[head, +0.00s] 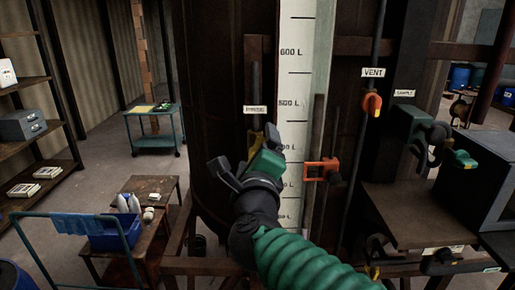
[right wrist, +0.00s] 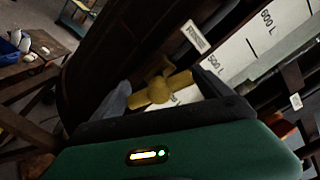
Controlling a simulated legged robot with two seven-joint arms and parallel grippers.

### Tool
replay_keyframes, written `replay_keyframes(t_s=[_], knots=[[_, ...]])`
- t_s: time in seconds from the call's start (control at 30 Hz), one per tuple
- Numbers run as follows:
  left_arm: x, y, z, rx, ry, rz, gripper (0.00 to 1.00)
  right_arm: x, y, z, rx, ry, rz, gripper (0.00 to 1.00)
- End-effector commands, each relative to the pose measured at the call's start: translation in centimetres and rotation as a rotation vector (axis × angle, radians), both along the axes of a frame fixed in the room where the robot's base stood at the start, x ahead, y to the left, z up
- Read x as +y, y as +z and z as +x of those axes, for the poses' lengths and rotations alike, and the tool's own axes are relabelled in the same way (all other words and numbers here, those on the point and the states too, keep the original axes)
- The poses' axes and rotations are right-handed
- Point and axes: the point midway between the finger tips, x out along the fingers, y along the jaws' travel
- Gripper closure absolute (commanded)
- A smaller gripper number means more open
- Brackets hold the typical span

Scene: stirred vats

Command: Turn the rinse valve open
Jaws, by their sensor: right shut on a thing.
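The rinse valve is yellow and sits under a white label reading RINSE (head: 255,110) on the dark vat. In the head view only a small part of the valve (head: 256,137) shows above my gripper. My right gripper (head: 246,164) is up against the valve and covers most of it. In the right wrist view the yellow valve handle (right wrist: 160,89) lies as a bar with a round hub between the two fingers (right wrist: 165,92). The gripper is shut on this handle. How far the valve is turned cannot be told. My left gripper does not show.
A level scale (head: 296,70) marked in litres stands right of the valve, with an orange bracket (head: 322,170) on it. An orange vent valve (head: 371,103) and a green sample valve (head: 465,159) are farther right. A green cart (head: 154,130) stands behind at left.

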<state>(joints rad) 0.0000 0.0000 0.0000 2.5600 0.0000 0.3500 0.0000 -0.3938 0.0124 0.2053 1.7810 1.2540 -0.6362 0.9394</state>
Motion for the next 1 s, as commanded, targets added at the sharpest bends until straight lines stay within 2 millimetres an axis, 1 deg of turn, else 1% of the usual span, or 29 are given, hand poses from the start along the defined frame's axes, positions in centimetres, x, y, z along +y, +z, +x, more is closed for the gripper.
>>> replay_keyframes(t_s=[0.03, 0.2, 0.5, 0.73, 1.0], knots=[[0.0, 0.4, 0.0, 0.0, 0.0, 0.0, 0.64, 0.1, 0.5, -0.1, -0.005, 0.003, -0.038, 0.53], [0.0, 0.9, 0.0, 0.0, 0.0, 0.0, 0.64, 0.2, 0.5, -0.1, -0.005, 0.004, -0.172, 0.53], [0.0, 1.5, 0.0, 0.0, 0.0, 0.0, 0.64, 0.2, 0.3, -0.1, -0.003, 0.003, -0.326, 0.53], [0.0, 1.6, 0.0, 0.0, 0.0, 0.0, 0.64, 0.2, 0.2, 0.0, -0.002, 0.004, -0.374, 0.52], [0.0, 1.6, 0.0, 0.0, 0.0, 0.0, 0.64, 0.2, 0.0, 0.0, 0.0, 0.005, -0.381, 0.52]])
